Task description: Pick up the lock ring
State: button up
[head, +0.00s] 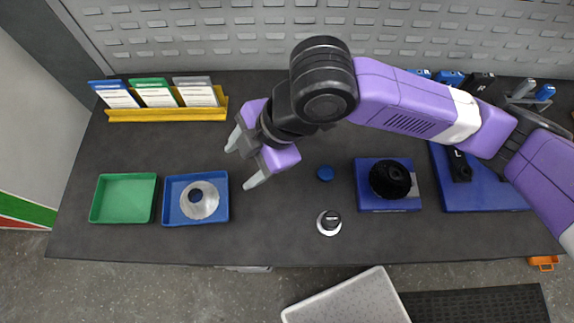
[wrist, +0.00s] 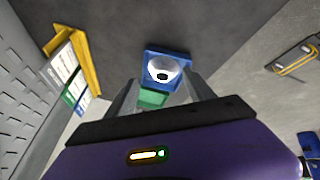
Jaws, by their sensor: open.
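A silver ring (head: 210,207) with a hole in its middle, which looks like the lock ring, lies in the blue tray (head: 223,179) on the left half of the bench. In the wrist view the ring (wrist: 175,66) shows ahead, between the fingers, inside the blue tray (wrist: 170,52). My gripper (head: 242,161) is open and empty. It hangs above the bench, up and to the right of the blue tray, with its fingers pointing left. It touches neither the ring nor the tray.
A green tray (head: 125,198) sits left of the blue one. A yellow rack (head: 165,114) of cards stands behind. Right are a blue cap (head: 325,173), a silver-black knob (head: 329,222) and a blue fixture (head: 389,204) with a black part. Bench in front of the rack is clear.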

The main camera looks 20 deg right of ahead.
aim_at(326, 172)
jog(key=s+d+f+h, duration=0.1)
jog(key=d, duration=0.4)
jog(key=s+d+f+g+h, duration=0.1)
jog(key=d+f+h, duration=0.1)
jog(key=d, duration=0.4)
jog(key=s+d+f+g+h, duration=0.1)
jog(key=d+f+h, duration=0.1)
jog(key=d, duration=0.3)
jog(key=shift+s+d, duration=0.2)
jog(key=shift+d, duration=0.05)
jog(key=shift+d+f, duration=0.15)
jog(key=shift+f, duration=0.2)
jog(key=shift+w+d+f+p, duration=0.15)
jog(key=shift+f+p, duration=0.1)
jog(key=shift+f, duration=0.9)
jog(key=shift+s+d+f+p, duration=0.1)
jog(key=shift+f+p, duration=0.15)
jog(key=shift+f, duration=0.9)
jog(key=shift+w+d+f+p, duration=0.15)
jog(key=shift+f+p, duration=0.1)
jog(key=shift+f, duration=0.9)
grip_shut()
jog(key=shift+r, duration=0.15)
